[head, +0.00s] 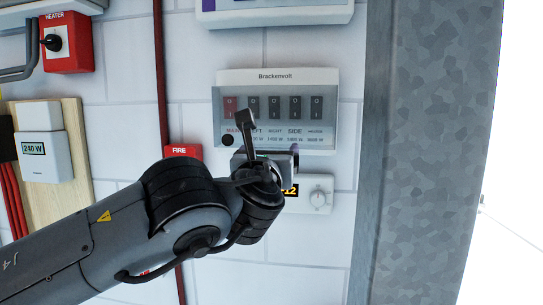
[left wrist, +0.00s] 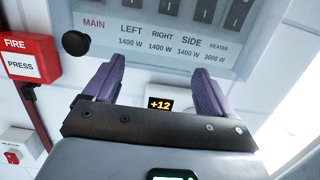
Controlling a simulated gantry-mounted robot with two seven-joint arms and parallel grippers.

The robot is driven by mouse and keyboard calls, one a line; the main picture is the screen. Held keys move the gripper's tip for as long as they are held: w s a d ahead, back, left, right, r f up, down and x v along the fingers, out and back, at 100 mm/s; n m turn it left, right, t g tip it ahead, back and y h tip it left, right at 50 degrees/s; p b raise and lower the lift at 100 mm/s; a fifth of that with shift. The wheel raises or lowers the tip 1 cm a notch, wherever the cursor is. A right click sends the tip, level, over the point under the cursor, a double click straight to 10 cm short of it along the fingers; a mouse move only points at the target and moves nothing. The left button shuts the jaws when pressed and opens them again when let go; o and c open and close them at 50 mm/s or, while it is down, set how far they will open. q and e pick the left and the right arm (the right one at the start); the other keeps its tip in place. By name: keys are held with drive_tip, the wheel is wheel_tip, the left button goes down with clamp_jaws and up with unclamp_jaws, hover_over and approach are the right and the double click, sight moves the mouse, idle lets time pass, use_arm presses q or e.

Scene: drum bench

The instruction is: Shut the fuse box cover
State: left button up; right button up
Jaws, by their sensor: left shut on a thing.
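The fuse box (head: 270,77), a pale Brackenvolt panel with a row of switches, hangs on the wall in the middle of the head view. In the left wrist view its labelled lower part (left wrist: 165,20) fills the top. A round black knob (left wrist: 75,43) sits at its lower left. I cannot make out a separate cover or its position. My left gripper (head: 268,153) is at the box's lower edge. Its purple fingers (left wrist: 159,65) stand apart, the knob to their left. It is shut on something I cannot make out. My right gripper is not in view.
A red FIRE button box (left wrist: 28,58) is to the left. A broad grey post (head: 425,150) stands to the right. Another white unit (head: 275,15) is above.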

use_arm(q)
drive_tip(key=shift+w+a+f, duration=0.1)
drive_tip(key=shift+w+f, duration=0.15)
drive_tip(key=shift+f, duration=0.4)
drive_tip(key=o, duration=1.1)
drive_tip(key=shift+o, duration=1.1)
drive_tip(key=shift+r, duration=0.1)
drive_tip(key=v, duration=1)
drive_tip(key=shift+s+r+b, duration=0.2)
drive_tip(key=shift+s+b, duration=0.15)
drive_tip(key=shift+b, duration=0.05)
